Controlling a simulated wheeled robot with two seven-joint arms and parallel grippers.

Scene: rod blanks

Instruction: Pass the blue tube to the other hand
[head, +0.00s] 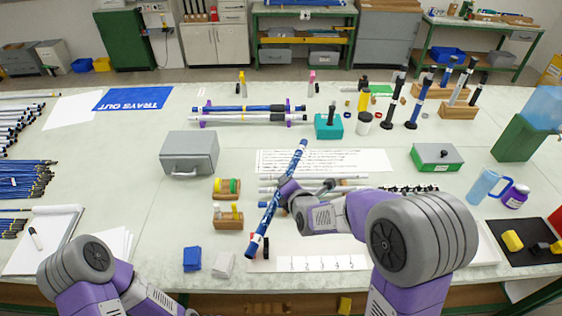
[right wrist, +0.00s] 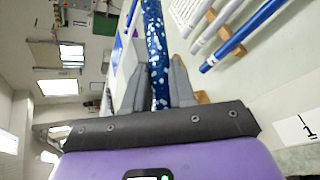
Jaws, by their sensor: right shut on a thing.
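The blue tube (head: 269,213), with white speckles, is held aloft at a slant over the middle of the table. Its upper end points away from me and its lower end, with a white band and dark tip, points toward the front edge. My right gripper (head: 284,190) is shut on the tube around its middle. In the right wrist view the tube (right wrist: 155,45) runs between the two grey fingers (right wrist: 158,85). My left arm comes in at the lower left, low near the table's front edge; its gripper is out of the picture.
A grey box (head: 190,153) stands behind left of the tube. Small wooden holders (head: 228,223) and blue cards (head: 192,259) lie left of its lower end. Racked rods (head: 250,109) and upright black-topped rods stand further back. A notepad (head: 40,240) lies at the left.

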